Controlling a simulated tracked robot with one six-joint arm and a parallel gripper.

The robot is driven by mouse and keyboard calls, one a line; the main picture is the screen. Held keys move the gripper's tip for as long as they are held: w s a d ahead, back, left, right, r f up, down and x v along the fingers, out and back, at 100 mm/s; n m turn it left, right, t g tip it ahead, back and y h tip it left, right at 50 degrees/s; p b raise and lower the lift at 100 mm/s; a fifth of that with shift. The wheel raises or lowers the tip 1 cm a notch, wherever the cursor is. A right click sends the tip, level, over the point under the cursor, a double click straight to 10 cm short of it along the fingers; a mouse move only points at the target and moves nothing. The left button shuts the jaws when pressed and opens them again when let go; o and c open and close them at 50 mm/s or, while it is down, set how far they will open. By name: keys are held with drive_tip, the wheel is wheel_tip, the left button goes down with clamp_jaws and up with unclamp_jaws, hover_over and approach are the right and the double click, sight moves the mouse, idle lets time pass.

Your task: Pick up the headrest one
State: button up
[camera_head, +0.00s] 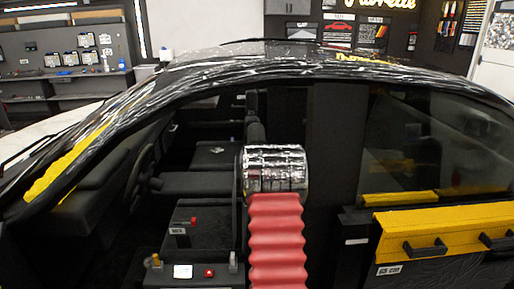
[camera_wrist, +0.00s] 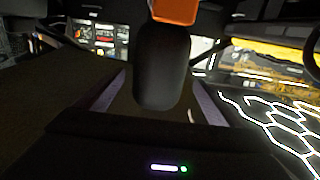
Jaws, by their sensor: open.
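In the wrist view, the two pale fingers of my gripper (camera_wrist: 160,80) stand apart, open. A dark rounded block (camera_wrist: 162,65), which looks like a headrest, shows between them; I cannot tell whether it lies between the fingers or beyond them. An orange piece (camera_wrist: 175,11) shows at its upper end. I see no contact with the fingers. In the head view, my red ribbed arm reaches up to the car opening, and its end hides part of the seats; my gripper is not visible there. A dark upright seat part (camera_head: 252,102) shows just above the arm's end.
The car's roof frame (camera_head: 300,62) arches over the opening. Wall shelves (camera_head: 60,75) are behind. Lit hexagon lines (camera_wrist: 285,125) show in the wrist view.

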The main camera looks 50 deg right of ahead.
drive_tip(key=shift+x, duration=2.55)
drive_tip(key=shift+f, duration=0.15)
drive_tip(key=shift+c, duration=0.5)
drive_tip(key=c, duration=1.4)
drive_tip(key=shift+c, duration=0.5)
wheel_tip(320, 180, up, 18)
